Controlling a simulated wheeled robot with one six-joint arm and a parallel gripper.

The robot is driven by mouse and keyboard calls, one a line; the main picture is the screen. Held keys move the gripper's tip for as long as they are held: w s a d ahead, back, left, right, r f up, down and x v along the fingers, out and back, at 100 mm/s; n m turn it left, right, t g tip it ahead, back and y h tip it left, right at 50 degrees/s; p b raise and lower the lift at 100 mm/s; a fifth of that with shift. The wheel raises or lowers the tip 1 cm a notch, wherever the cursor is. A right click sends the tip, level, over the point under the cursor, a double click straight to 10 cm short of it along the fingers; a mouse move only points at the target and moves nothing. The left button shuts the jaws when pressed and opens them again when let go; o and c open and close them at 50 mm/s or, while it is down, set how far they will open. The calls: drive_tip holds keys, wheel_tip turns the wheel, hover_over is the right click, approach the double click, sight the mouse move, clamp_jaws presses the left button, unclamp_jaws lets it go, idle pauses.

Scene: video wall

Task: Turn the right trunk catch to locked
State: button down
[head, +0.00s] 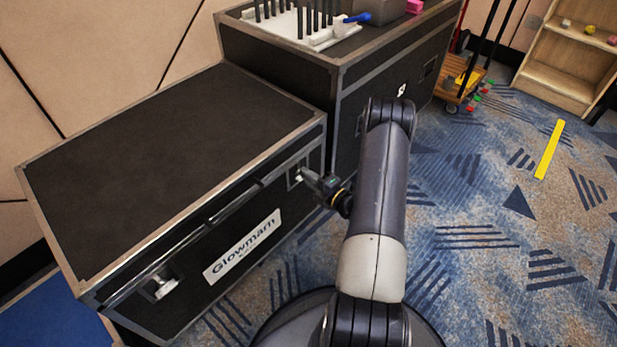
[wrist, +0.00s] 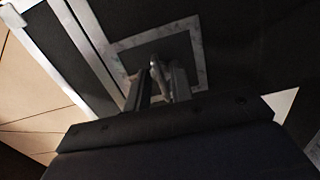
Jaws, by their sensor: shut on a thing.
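The black trunk (head: 170,145) with metal edging stands at left, its lid down. Its right catch (head: 298,176) is set in a square metal plate near the right end of the front face. My gripper (head: 312,180) is at this catch, and its fingers hide much of it in the head view. In the wrist view, my gripper (wrist: 160,84) is shut on the catch's metal lever (wrist: 155,63), in front of the square plate (wrist: 127,56). The left catch (head: 161,287) shows on the front face at lower left.
A taller black case (head: 290,70) stands behind the trunk on the right, with a white rack (head: 325,36) on top. A wooden cart (head: 463,85) and a shelf (head: 565,70) are further back. The carpet (head: 500,230) to the right is open, with a yellow strip (head: 549,150).

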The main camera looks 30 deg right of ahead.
drive_tip(key=c, duration=1.6)
unclamp_jaws()
drive_tip(key=shift+s+d, duration=0.1)
drive_tip(key=p+v, duration=0.2)
drive_tip(key=v, duration=0.8)
drive_tip(key=shift+s, duration=0.35)
drive_tip(key=shift+w, duration=0.15)
drive_tip(key=b+x, duration=0.2)
drive_tip(key=x, duration=0.8)
drive_tip(key=shift+w, duration=0.3)
